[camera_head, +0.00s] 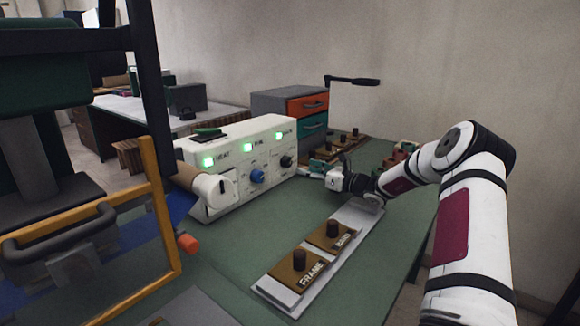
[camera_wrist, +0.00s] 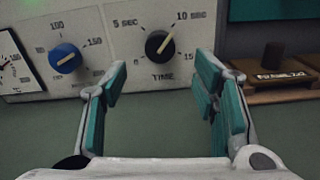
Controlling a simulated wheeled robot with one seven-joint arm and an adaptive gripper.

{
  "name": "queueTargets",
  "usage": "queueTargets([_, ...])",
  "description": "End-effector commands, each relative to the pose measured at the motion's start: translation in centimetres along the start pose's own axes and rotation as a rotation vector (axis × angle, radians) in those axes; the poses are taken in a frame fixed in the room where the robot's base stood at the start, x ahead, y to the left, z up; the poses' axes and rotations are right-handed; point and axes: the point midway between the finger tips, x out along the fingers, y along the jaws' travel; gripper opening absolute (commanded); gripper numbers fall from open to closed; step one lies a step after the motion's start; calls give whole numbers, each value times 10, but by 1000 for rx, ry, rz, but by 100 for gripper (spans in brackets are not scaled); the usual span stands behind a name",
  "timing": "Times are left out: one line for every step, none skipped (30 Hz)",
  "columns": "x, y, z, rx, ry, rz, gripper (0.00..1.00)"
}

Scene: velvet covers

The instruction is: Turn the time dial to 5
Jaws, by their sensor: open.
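The time dial (camera_wrist: 158,45) is a black knob on the white control box (camera_head: 222,195), with "5 SEC" to its upper left, "10 SEC" to its upper right and "15" at right. Its pale pointer leans up and right, roughly toward the 10 mark. The dial also shows in the head view (camera_head: 286,161), at the right end of the box front. My gripper (camera_wrist: 163,78) is open and empty, its teal-padded fingers spread below and either side of the dial. It appears apart from the dial. In the head view my gripper (camera_head: 334,180) is right of the box.
A blue dial (camera_wrist: 66,58) sits left of the time dial. Brown plates with dark knobs (camera_wrist: 272,55) stand to the right. A pale tray (camera_head: 262,287) with a "FRAME" plate (camera_head: 298,272) lies on the green table. Drawers (camera_head: 305,105) stand behind.

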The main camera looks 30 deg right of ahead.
Motion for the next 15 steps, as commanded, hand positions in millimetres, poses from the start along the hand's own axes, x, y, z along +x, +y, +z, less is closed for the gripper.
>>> queueTargets([12,0,-1,-1,0,2,54])
queueTargets([18,0,-1,-1,0,2,54])
queueTargets([26,1,-1,-1,0,3,54])
queueTargets([31,1,-2,-2,0,3,54])
queueTargets([37,1,-2,-2,1,2,54])
queueTargets([43,0,-2,-2,1,2,54])
queueTargets([48,0,-2,-2,1,2,54])
queueTargets([53,1,-2,-1,1,2,54])
queueTargets([58,0,-1,-2,1,2,54])
queueTargets([62,0,-1,-3,1,1,54])
queueTargets([65,0,-1,-3,2,1,54])
queueTargets([69,0,-1,-2,2,1,54])
queueTargets([71,0,-1,-2,1,1,54])
queueTargets([73,0,-1,-2,1,1,54])
queueTargets([75,0,-1,-1,1,1,54])
